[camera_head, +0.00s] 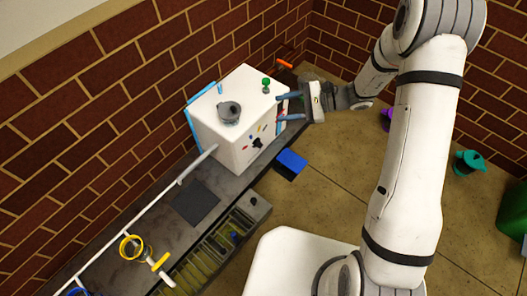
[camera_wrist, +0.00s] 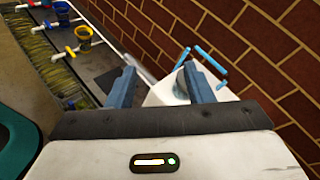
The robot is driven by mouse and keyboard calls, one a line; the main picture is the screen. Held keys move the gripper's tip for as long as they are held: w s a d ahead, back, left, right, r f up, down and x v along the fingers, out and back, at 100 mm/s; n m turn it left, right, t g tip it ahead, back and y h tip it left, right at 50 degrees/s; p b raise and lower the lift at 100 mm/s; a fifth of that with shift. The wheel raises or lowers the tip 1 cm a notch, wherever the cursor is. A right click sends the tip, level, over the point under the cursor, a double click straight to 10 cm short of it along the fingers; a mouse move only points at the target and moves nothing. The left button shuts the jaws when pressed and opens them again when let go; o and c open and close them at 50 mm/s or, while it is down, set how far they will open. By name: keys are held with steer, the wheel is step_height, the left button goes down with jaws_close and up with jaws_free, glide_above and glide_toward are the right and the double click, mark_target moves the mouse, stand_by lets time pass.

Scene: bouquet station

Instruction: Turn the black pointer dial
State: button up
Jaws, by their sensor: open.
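The black pointer dial (camera_head: 258,143) is on the front face of the white box (camera_head: 240,155), with small coloured marks around it. My gripper (camera_head: 278,107) is open, its two blue fingers apart at the right side of the box, above and to the right of the dial. Nothing shows between the fingers. In the wrist view, my gripper's fingers (camera_wrist: 160,72) are spread with part of the white box (camera_wrist: 162,95) beyond them. I cannot make out the dial in the wrist view.
A grey round fitting (camera_head: 229,112) and a green knob (camera_head: 266,84) stand on the box top. A white pipe (camera_head: 150,205) runs left from the box.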

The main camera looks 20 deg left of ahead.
steer(key=w+a+f+m+t+y+b, duration=0.1)
steer(key=w+f+m+t+b, duration=0.1)
steer(key=f, duration=0.6)
steer(key=w+a+f+m+t+y+b, duration=0.1)
steer(key=w+a+f+m+b, duration=0.15)
steer(key=f, duration=0.55)
steer(key=w+f+m+t+y+b, duration=0.1)
steer(key=f+m+t+b, duration=0.15)
steer(key=f, duration=0.55)
steer(key=m+t+b, duration=0.4)
steer(key=m+t, duration=0.1)
glide_toward(259, 145)
steer(key=b+x, duration=0.2)
steer(key=x, duration=0.6)
steer(key=shift+w+f+b, duration=0.4)
steer(key=shift+f, duration=0.15)
